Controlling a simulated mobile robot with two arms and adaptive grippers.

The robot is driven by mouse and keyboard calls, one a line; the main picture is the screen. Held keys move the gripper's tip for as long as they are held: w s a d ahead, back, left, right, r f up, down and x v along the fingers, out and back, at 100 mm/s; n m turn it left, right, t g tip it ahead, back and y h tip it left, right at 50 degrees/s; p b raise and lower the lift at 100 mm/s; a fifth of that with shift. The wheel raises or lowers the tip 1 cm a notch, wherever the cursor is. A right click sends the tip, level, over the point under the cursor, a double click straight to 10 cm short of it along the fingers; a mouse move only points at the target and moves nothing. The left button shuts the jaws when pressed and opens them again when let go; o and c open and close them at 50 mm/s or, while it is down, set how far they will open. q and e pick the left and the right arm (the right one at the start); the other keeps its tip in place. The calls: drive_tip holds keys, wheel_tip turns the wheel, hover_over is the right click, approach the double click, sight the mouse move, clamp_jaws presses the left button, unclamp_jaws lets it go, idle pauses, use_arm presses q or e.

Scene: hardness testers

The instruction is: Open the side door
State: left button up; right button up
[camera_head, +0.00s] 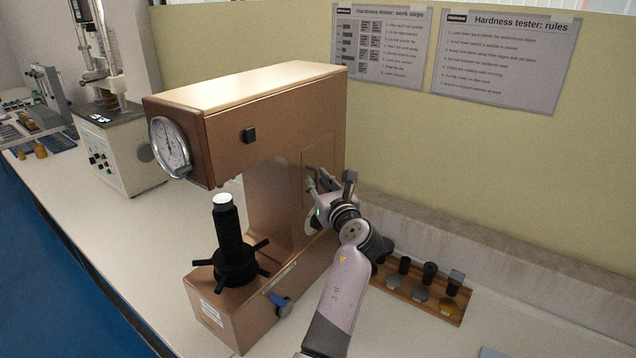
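The brown hardness tester (275,105) stands on the white bench, with a round dial at its front left. Its side door (314,158) is a brown panel on the right face of the column. It looks flush with the body around it. The gripper and wrist cover the lower part of the door. Whether a finger touches the door, and any handle behind it, I cannot tell.
A wooden tray (390,284) with several black and metal parts lies on the bench right of my arm. A low ledge and a yellow wall with two posters (503,60) stand behind. Another tester (122,150) stands at the left. Bench at front left is clear.

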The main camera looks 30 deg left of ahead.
use_arm(q)
clamp_jaws()
use_arm(e)
drive_tip(key=shift+w+a, duration=0.1)
drive_tip(key=shift+a, duration=0.3)
use_arm(q)
drive_tip(key=shift+w+f, duration=0.1)
drive_tip(key=shift+w, duration=0.05)
use_arm(e)
drive_tip(key=shift+f, duration=0.1)
